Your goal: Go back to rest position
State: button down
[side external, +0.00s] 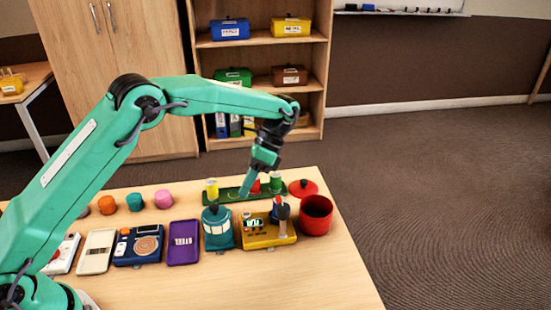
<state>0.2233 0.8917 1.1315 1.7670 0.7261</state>
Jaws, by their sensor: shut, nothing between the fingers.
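My green arm reaches out over the table from the left. Whether the fingertips touch the tray cannot be told from this view.
A yellow device (262,240), a red pot (316,217) and its red lid (303,189) are at the table's right. A purple box (183,245), a blue device (138,246) and small coloured lumps (135,202) lie left. The table's front (250,285) is clear. A shelf (262,60) stands behind.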

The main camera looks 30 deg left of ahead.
jog(key=s+a+r+n+t+h, duration=0.1)
jog(key=s+a+r+n+t, duration=0.2)
jog(key=s+r, duration=0.3)
jog(key=s+a+r+n+t, duration=0.2)
jog(key=s+a+r+t, duration=0.15)
jog(key=r, duration=0.55)
jog(key=s+a+n+t, duration=0.4)
jog(key=s+n+t, duration=0.1)
jog(key=s, duration=1)
jog(key=shift+n+t+h, duration=0.3)
jog(key=shift+n+t, duration=0.1)
jog(key=shift+t, duration=0.25)
